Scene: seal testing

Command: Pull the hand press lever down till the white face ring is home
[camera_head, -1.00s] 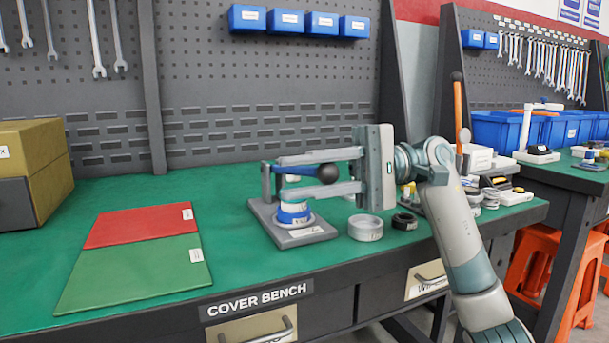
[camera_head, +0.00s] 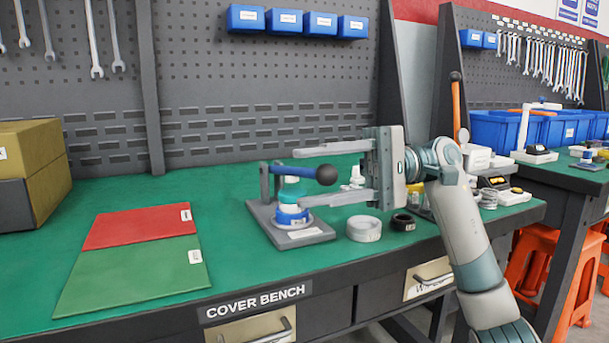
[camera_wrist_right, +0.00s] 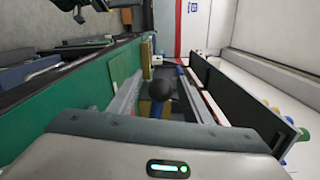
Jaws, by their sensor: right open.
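The hand press (camera_head: 265,190) stands on a grey base plate on the green bench. Its blue lever (camera_head: 297,171) lies nearly level, dipping slightly toward its dark ball knob (camera_head: 327,174). Below the lever are a teal part (camera_head: 290,190) and a white piece (camera_head: 293,208) in a blue seat (camera_head: 291,218). I cannot tell whether this white piece is the face ring or whether it is fully seated. My right gripper (camera_head: 303,177) is open, with one finger above and one below the lever. The knob also shows between the fingers in the right wrist view (camera_wrist_right: 160,90). My left gripper is not in view.
A grey ring (camera_head: 364,229) and a black ring (camera_head: 403,222) lie right of the press, near the front edge. A red and green mat (camera_head: 130,275) lies to the left, with stacked boxes (camera_head: 30,175) behind it. Bench between mat and press is clear.

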